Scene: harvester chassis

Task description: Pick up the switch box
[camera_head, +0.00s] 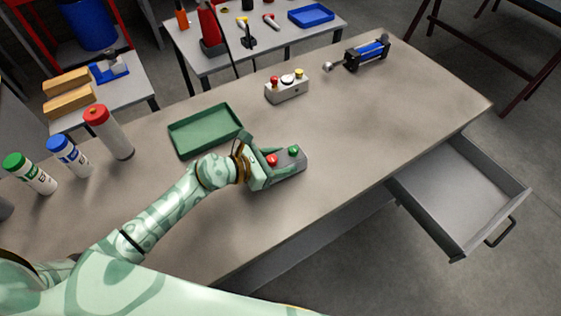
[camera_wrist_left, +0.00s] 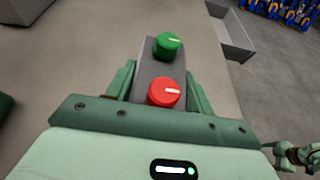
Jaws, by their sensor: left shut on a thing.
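The grey switch box (camera_head: 295,161) with a red knob and a green knob is near the middle of the workbench in the head view. My left gripper (camera_head: 272,160) is shut on it, with a finger along each long side. In the left wrist view the box (camera_wrist_left: 150,72) lies between the two green fingers (camera_wrist_left: 159,88), the red knob nearer the palm and the green knob farther out. I cannot tell whether the box touches the bench. My right gripper is not clearly in the head view; a green jointed part shows at the right edge of the left wrist view.
A green tray (camera_head: 205,130) lies just behind my left forearm. A lighter box with red, white and yellow knobs (camera_head: 288,91) and a blue cylinder device (camera_head: 367,55) stand farther back. Several capped bottles stand at left. A drawer (camera_head: 462,195) hangs open at the right.

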